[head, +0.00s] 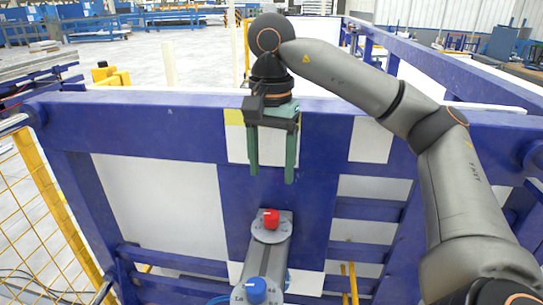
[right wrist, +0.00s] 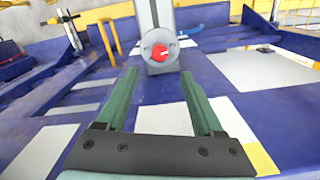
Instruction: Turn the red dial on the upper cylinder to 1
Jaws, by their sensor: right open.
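The red dial (head: 271,218) sits on a grey round plate at the upper end of a grey cylinder assembly (head: 265,258). In the right wrist view the red dial (right wrist: 160,52) faces the camera, with a pale mark on its face. A blue dial (head: 256,289) sits on a lower plate nearer the bottom of the head view. My right gripper (head: 271,177) has green fingers pointing down, spread apart and empty, above and apart from the red dial. In the right wrist view its fingers (right wrist: 160,80) frame the space below the dial. My left gripper is not in view.
A blue metal frame (head: 180,130) with white panels stands behind the cylinder. A yellow mesh fence (head: 45,200) is at the left. Yellow pipes (head: 351,275) stand at the lower right. Open space lies between my right gripper and the red dial.

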